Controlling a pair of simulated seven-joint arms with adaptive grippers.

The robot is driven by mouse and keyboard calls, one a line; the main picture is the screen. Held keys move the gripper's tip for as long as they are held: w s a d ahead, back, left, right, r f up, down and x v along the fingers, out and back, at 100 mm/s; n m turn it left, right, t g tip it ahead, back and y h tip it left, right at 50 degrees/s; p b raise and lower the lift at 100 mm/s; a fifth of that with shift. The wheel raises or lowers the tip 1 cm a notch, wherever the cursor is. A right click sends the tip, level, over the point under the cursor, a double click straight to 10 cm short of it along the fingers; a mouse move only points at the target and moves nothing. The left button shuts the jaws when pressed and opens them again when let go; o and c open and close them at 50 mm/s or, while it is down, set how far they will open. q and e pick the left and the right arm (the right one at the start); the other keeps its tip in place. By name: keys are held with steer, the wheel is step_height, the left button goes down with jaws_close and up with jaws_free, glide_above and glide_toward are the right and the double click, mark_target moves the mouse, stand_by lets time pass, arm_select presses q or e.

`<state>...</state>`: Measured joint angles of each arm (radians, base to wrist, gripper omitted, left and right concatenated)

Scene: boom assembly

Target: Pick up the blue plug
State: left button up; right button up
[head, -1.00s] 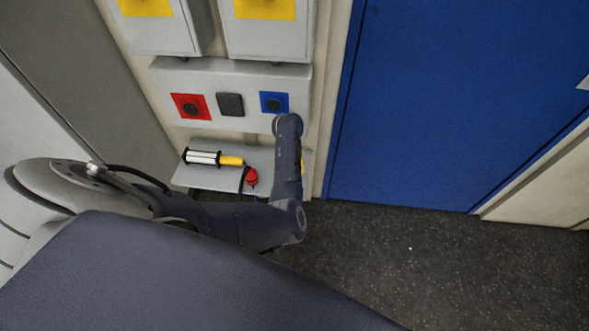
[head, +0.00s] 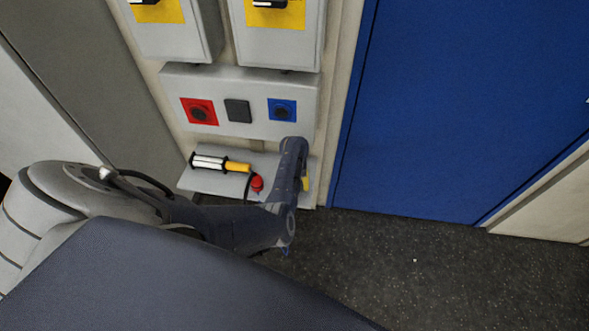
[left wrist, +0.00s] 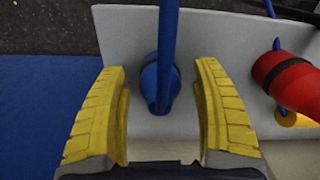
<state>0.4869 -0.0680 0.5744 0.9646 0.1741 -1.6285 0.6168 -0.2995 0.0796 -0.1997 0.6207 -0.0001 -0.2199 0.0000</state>
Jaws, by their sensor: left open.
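The blue plug (left wrist: 150,80) shows in the left wrist view between the two yellow fingers of my left gripper (left wrist: 161,66). A blue cable (left wrist: 168,35) crosses in front of the plug and hides part of it. The fingers are open, with a gap on each side of the plug, and do not appear to touch it. In the head view my arm hides the blue plug and most of the left gripper; one yellow finger (head: 305,184) shows at the shelf's right end. My right gripper is not in view.
A grey shelf (head: 208,181) holds a red plug (head: 257,183) and a white-and-yellow tool (head: 220,163). Above it, a panel carries a red socket (head: 199,111), a black one (head: 237,111) and a blue one (head: 282,110). A blue door (head: 450,110) stands right.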

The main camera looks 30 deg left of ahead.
arm_select(q)
steer(key=shift+o, duration=0.2)
jaws_close()
stand_by(0.3)
steer(key=shift+r, duration=0.1)
steer(key=shift+r, duration=4.95)
